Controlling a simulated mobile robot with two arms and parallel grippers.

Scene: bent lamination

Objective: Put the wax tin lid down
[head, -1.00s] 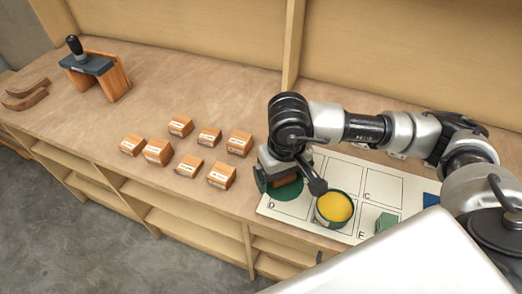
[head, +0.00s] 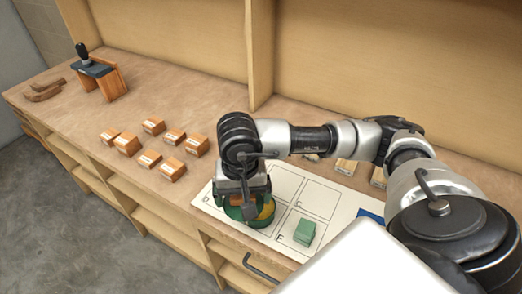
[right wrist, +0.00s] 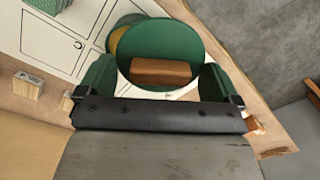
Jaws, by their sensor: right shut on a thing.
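The wax tin lid is a green disc with a wooden block on top (right wrist: 160,45). My right gripper (head: 243,203) is shut on the lid, with its fingers at either side of it in the right wrist view (right wrist: 158,85). The wax tin (head: 266,212), green with yellow wax, stands on the white marked sheet (head: 320,196). The gripper and lid partly hide the tin in the head view. In the right wrist view only an edge of the tin (right wrist: 117,37) shows behind the lid. I cannot tell whether the lid touches the tin or sheet. My left gripper is not in view.
A green block (head: 304,231) and a blue piece (head: 370,214) lie on the sheet. Several labelled wooden blocks (head: 172,168) stand to the left on the bench. A dark-topped wooden tool (head: 100,75) is at the far left.

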